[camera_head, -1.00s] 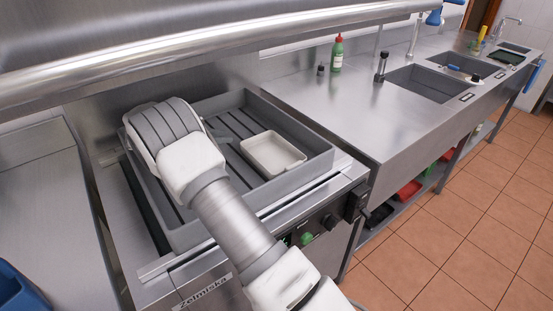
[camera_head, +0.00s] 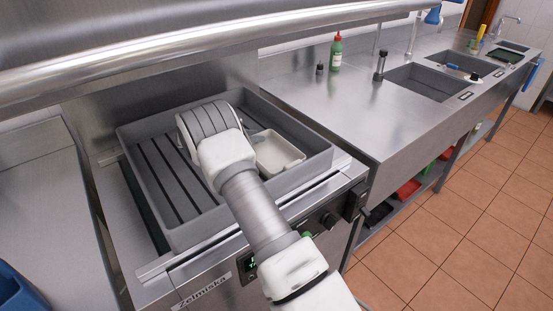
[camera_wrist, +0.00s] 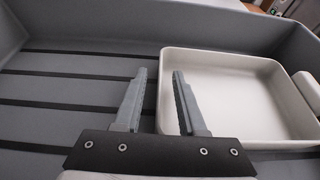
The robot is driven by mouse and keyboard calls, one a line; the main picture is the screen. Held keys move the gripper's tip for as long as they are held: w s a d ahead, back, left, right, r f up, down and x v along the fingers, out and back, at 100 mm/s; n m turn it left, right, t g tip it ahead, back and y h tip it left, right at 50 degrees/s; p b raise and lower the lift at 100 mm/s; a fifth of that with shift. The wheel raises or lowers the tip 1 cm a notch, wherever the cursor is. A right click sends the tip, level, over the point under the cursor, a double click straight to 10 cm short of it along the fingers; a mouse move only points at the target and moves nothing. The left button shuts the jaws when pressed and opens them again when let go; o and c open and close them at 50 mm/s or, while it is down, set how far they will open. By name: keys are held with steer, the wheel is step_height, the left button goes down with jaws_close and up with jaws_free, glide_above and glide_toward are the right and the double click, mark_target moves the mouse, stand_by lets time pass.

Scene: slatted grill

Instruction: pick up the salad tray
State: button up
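The salad tray is a small, shallow, off-white tray (camera_head: 278,152) lying on the slatted floor of the grey grill basin, toward its right side. In the wrist view the empty tray (camera_wrist: 236,98) fills the right half, with a rounded handle at its right edge. Whether the fingers touch the tray cannot be told. In the head view my wrist hides the fingers and the tray's left part.
The grill's grey raised walls (camera_head: 308,172) surround the tray closely at the right. Slatted floor (camera_head: 165,180) lies free to the left. A steel rail (camera_head: 200,40) runs above. A green bottle (camera_head: 336,54) and sinks (camera_head: 425,82) are on the right counter.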

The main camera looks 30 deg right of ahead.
jaws_close()
stand_by(1.4)
